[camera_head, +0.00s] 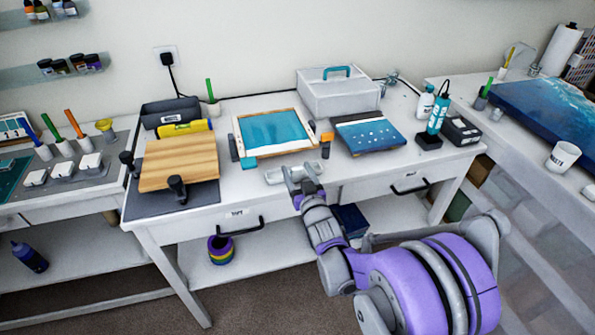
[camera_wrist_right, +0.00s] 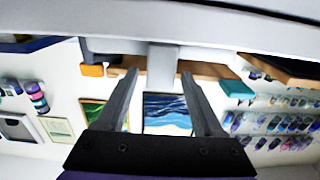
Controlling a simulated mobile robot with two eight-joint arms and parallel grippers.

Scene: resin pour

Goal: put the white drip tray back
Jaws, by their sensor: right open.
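My right gripper (camera_head: 296,174) is open at the front edge of the middle table, just in front of a wooden frame. In the right wrist view its two dark fingers (camera_wrist_right: 155,98) stand apart with nothing clamped between them. A pale grey-white post (camera_wrist_right: 163,66) shows beyond and between the fingertips. I cannot tell whether this post belongs to the white drip tray. The wooden frame (camera_head: 239,124) holds a teal panel. My left gripper is not in view.
A wooden board (camera_head: 180,160) on a dark mat lies left of the frame. A blue painted panel (camera_head: 368,134) lies to its right. A white box (camera_head: 338,95) with a teal handle stands behind. Bottles (camera_head: 425,103) stand at the right. Drawer handles (camera_head: 240,226) jut from the front.

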